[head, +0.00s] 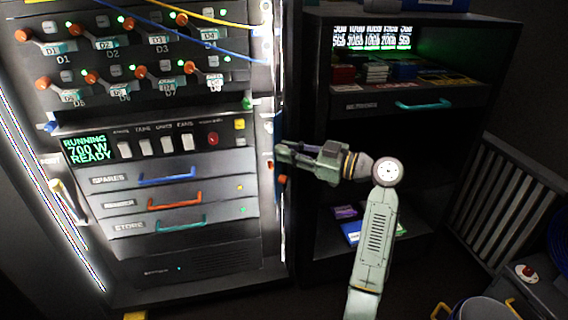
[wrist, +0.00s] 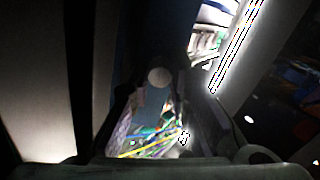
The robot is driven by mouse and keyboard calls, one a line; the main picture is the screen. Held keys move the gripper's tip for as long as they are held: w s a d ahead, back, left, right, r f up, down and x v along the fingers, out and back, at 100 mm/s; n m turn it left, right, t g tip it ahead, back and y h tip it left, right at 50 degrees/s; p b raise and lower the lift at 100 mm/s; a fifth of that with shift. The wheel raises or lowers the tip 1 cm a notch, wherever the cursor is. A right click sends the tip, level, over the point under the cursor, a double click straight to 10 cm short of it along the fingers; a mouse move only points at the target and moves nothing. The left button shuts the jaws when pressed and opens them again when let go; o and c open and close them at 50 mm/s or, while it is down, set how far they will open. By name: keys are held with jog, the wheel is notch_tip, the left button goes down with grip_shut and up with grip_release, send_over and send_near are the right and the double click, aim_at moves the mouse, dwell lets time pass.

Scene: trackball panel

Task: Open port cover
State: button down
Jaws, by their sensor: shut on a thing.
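My gripper (head: 281,154) reaches left to the narrow right side of the dark rack, with its fingertips at a blue upright piece (head: 278,130) on that edge. I take this piece for the port cover, though no label on it can be read. In the wrist view, my gripper (wrist: 158,85) is shut on a blue part (wrist: 152,108) with a pale round end. The fingers hide part of it. Bright coloured cables (wrist: 150,142) show below, between the fingers. I cannot tell how far the cover stands open.
The rack front has knobs, a lit screen (head: 85,147) and drawers with blue, orange and teal handles. A dark shelf unit (head: 310,110) stands right of the rack, close behind my arm. A slatted panel (head: 500,200) and a bucket (head: 485,310) are at the right.

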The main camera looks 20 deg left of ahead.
jog(key=shift+w+d+n+g+b, duration=0.1)
jog(key=shift+d+n+g+b, duration=0.15)
jog(key=shift+n+g, duration=0.4)
jog(key=shift+w+d+n+g+b, duration=0.15)
jog(key=shift+n+g+b, duration=0.15)
jog(key=shift+g, duration=0.65)
jog(key=c, duration=1.5)
grip_release()
